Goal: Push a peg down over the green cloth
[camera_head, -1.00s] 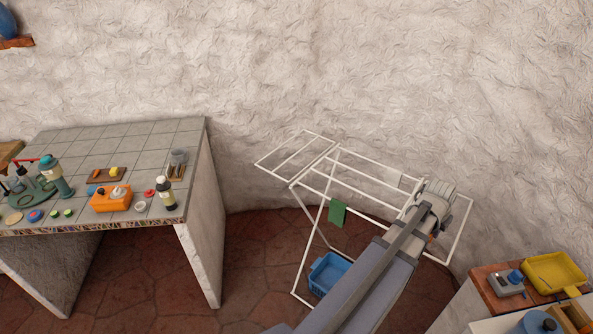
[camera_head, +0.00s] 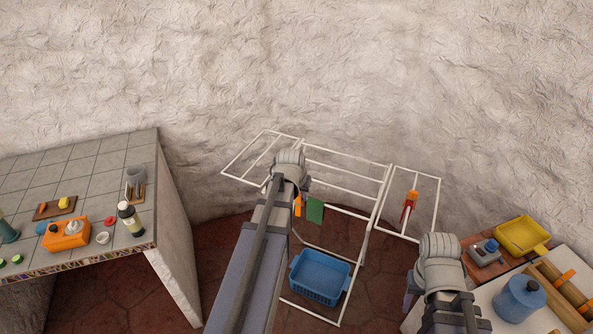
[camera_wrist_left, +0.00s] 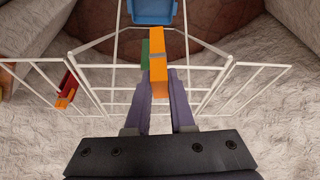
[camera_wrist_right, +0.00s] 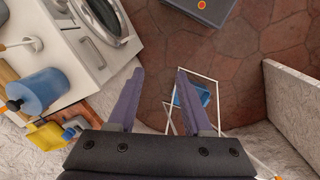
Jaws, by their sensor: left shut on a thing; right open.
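The green cloth (camera_head: 315,210) hangs over a rail of the white drying rack (camera_head: 345,178); it also shows in the left wrist view (camera_wrist_left: 145,55). My left gripper (camera_wrist_left: 159,88) is shut on an orange peg (camera_wrist_left: 158,66), which also shows in the head view (camera_head: 298,206). The peg is just left of the cloth in the head view and overlaps it in the left wrist view; I cannot tell whether they touch. Red and orange pegs (camera_head: 408,207) sit on the rack's right wing. My right gripper (camera_wrist_right: 157,90) is open and empty, away from the rack.
A blue basket (camera_head: 320,277) is below the rack. A tiled counter (camera_head: 100,180) with several items stands left. At the right, a surface holds a yellow tray (camera_head: 522,235) and a blue pot (camera_head: 520,298). The rough wall (camera_head: 300,70) is close behind the rack.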

